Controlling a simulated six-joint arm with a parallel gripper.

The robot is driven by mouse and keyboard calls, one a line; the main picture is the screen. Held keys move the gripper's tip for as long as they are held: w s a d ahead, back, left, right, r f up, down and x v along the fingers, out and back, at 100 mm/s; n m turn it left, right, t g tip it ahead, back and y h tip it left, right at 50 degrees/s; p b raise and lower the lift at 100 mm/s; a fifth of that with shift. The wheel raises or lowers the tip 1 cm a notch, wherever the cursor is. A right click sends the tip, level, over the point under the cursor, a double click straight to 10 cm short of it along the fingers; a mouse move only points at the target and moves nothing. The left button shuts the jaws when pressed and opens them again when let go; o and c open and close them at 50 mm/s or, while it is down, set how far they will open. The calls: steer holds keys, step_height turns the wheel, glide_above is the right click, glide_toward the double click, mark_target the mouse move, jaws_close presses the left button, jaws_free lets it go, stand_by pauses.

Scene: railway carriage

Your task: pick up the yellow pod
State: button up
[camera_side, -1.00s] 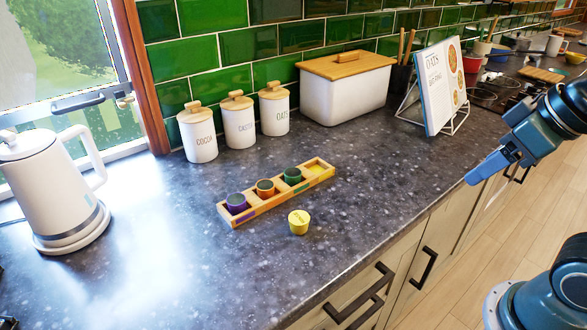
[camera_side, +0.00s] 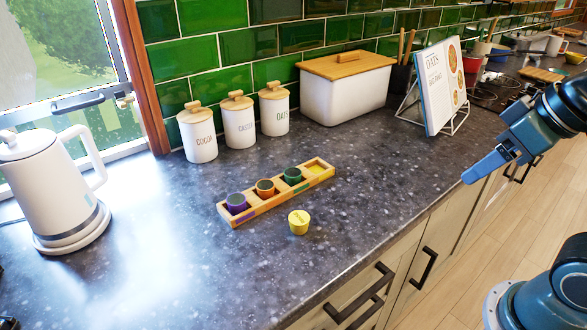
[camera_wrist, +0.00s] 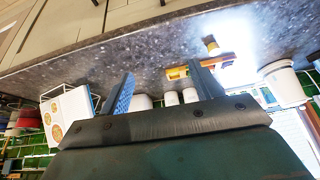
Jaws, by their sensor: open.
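The yellow pod (camera_side: 299,222) stands upright on the dark speckled counter, just in front of a wooden holder (camera_side: 262,208). The holder has a purple, an orange and a green pod in it, and its right-end compartment is empty with a yellow base. My gripper (camera_side: 474,176) is at the right, over the counter's front edge, well apart from the pod. In the wrist view my gripper (camera_wrist: 161,82) has its two blue fingers spread with nothing between them. The yellow pod (camera_wrist: 211,45) also shows there, small, beyond the right finger.
A white kettle (camera_side: 48,190) stands at the left. Three white canisters (camera_side: 240,122) and a white bin with a wooden lid (camera_side: 345,90) line the green tiled wall. A book on a wire stand (camera_side: 441,85) is at the back right. The counter right of the pod is clear.

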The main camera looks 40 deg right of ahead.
steer(key=w+a+f+m+g+y, duration=0.1)
steer(key=w+a+m, duration=0.4)
steer(key=w+m, duration=0.6)
steer(key=w+a+f+m+g+y, duration=0.2)
steer(key=w+a+f+m, duration=0.3)
steer(key=w+m, duration=0.5)
steer(key=shift+w+a+m+y, duration=0.45)
steer(key=shift+a+m, duration=0.2)
steer(key=shift+m, duration=0.55)
steer(key=shift+f, duration=0.15)
glide_above(300, 218)
steer(key=d, duration=0.3)
steer(key=shift+g, duration=0.3)
steer(key=shift+s+a+f, duration=0.1)
steer(key=shift+s+f, duration=0.05)
steer(key=shift+f, duration=1.15)
steer(key=shift+s+a+f, duration=0.1)
steer(key=shift+s+f, duration=0.05)
steer(key=shift+f, duration=1.2)
steer(key=shift+s+a+f, duration=0.1)
steer(key=shift+s+f, duration=0.05)
steer(key=shift+f, duration=1.15)
steer(key=shift+f, duration=0.1)
steer(key=shift+x, duration=2.45)
steer(key=shift+a, duration=0.15)
